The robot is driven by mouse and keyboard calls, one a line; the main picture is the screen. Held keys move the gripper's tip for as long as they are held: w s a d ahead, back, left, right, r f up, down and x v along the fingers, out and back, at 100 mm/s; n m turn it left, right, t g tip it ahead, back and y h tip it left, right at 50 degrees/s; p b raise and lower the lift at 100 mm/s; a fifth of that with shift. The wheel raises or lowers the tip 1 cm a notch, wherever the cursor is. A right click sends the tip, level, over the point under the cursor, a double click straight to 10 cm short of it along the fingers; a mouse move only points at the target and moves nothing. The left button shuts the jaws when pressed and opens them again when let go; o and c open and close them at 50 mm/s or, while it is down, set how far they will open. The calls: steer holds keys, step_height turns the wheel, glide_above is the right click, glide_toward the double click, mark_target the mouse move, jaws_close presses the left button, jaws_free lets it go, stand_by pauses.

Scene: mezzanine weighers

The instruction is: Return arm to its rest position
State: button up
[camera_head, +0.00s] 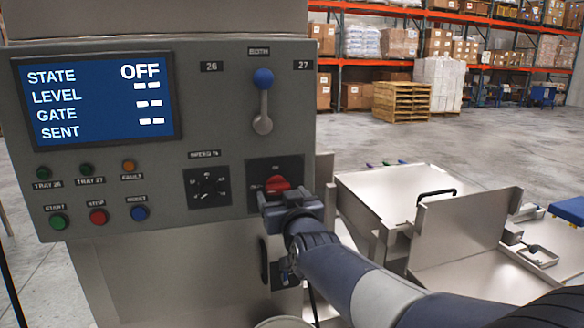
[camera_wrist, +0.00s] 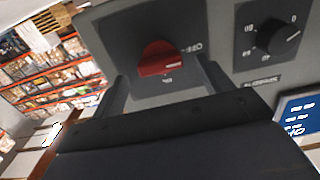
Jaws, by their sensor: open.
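My gripper (camera_head: 279,194) is at the lower right of the grey control panel (camera_head: 110,185), just in front of the red rotary switch (camera_head: 277,184). In the wrist view the red switch (camera_wrist: 161,59) sits between and beyond the two fingers of my gripper (camera_wrist: 165,85). The fingers are open, with a gap on both sides of the switch. I cannot tell how far the fingertips are from the panel plate. My arm reaches in from the lower right. The panel's screen (camera_head: 97,98) reads STATE OFF, with dashes beside LEVEL, GATE and SENT.
A speed dial (camera_head: 207,187) is left of the switch. A lever with a blue knob (camera_head: 263,80) is above it. Start, stop and reset buttons are at lower left. Metal trays (camera_head: 390,185) stand to the right, near my arm. Open floor and pallet racks (camera_head: 430,60) lie behind.

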steer(key=shift+x, duration=1.4)
